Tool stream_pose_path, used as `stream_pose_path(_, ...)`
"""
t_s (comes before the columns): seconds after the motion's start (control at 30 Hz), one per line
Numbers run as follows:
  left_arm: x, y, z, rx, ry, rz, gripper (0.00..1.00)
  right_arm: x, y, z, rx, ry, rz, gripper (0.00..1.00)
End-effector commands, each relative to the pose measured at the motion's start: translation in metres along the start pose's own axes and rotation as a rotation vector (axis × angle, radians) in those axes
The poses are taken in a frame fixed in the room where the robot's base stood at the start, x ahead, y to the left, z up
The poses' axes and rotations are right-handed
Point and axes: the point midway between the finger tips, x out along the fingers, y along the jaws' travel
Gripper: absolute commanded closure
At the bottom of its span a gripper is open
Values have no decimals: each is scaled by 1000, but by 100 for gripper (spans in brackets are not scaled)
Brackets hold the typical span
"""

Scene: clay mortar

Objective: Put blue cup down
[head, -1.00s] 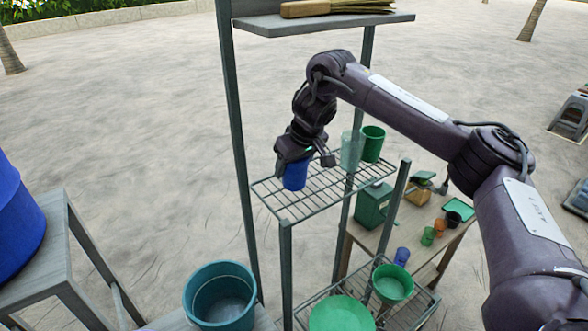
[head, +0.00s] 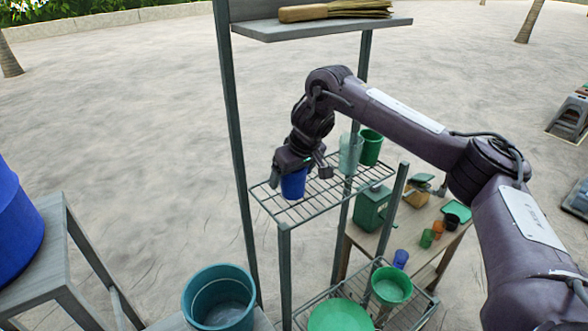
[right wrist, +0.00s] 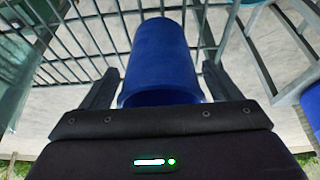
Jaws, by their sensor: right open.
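The blue cup (head: 293,185) stands upright on the upper wire rack (head: 318,203), near its left side. My right gripper (head: 302,172) is open at the cup. In the right wrist view the cup (right wrist: 160,58) lies between the two spread fingers (right wrist: 158,82), with a visible gap on each side. The rack's wires (right wrist: 85,40) show behind it. My left gripper is not in view.
A clear greenish cup (head: 350,154) and a green cup (head: 370,147) stand on the same rack, right of my gripper. Shelf posts (head: 238,150) rise close to it. A wooden shelf with a brush (head: 335,11) is above. A teal bucket (head: 219,298) is below left.

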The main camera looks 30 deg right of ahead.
Motion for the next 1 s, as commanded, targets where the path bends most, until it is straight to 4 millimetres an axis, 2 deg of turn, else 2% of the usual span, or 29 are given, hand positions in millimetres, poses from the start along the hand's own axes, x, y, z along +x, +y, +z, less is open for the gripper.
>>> stream_pose_path(0.17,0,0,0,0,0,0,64,-18,1,-2,-1,4,1,16)
stream_pose_path(0.4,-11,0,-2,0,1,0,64,-67,1,-4,-2,7,3,16)
stream_pose_path(0.6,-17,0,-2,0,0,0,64,-100,0,-3,-1,5,2,16)
stream_pose_path(0.8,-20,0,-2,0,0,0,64,-118,0,-2,-1,2,1,16)
stream_pose_path(1.0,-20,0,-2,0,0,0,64,-123,0,-1,1,0,0,16)
